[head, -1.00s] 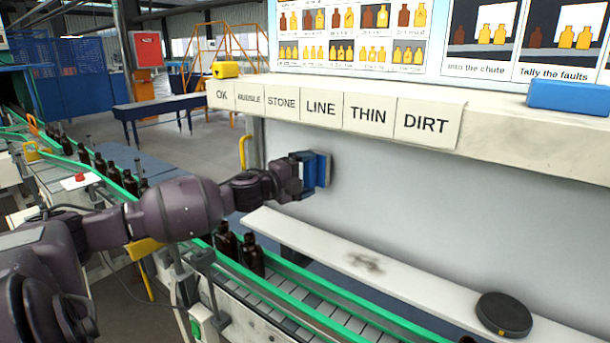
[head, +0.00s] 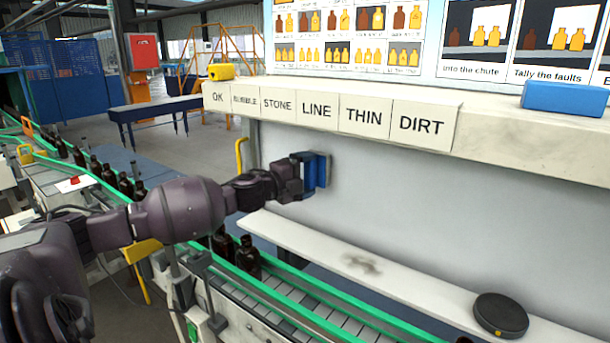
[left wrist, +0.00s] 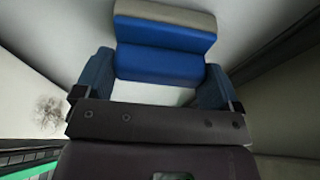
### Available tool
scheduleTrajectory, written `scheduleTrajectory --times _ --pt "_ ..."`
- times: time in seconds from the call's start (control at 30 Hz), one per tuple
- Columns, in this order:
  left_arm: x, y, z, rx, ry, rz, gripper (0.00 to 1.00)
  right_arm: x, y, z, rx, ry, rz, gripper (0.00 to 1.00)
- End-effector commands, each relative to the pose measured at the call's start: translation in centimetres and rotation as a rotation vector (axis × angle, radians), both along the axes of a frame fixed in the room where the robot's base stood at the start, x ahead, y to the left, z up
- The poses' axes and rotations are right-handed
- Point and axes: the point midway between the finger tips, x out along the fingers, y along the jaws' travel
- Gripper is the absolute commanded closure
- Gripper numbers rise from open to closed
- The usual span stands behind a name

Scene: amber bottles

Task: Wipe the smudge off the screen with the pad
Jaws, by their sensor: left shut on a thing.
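My left gripper (head: 303,176) is shut on a blue pad (head: 323,171) and holds it up close to the pale grey panel (head: 440,220). I cannot tell whether the pad touches the panel. In the left wrist view the pad (left wrist: 165,66) sits between the blue fingers, with a pale grey layer on its far side. A dark brownish smudge (head: 361,263) marks the long white board below and to the right of the gripper. The smudge also shows at the left of the left wrist view (left wrist: 48,110), apart from the pad. My right gripper is out of view.
A round black disc (head: 501,314) lies on the board's right end. A labelled ledge (head: 480,115) juts out above, carrying a blue block (head: 565,98) and a yellow object (head: 220,71). Brown bottles (head: 248,256) stand on the green-railed conveyor (head: 300,297) in front of the board.

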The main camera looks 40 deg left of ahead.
Motion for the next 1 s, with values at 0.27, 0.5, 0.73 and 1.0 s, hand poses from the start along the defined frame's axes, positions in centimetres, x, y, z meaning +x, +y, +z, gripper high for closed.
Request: scheduleTrajectory --times 0.27,0.5,0.73,1.0 --pt "0.1 -2.1 0.1 -0.001 -0.001 -0.003 0.30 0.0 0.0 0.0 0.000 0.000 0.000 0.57" --pt "0.2 -3.5 0.0 0.000 0.000 -0.001 0.30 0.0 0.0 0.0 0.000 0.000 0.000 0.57" --pt "0.5 -3.6 0.1 0.000 -0.001 0.000 0.30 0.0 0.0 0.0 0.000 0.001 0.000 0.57" --pt "0.5 -1.9 0.0 0.001 0.000 0.002 0.30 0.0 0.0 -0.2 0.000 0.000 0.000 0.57"
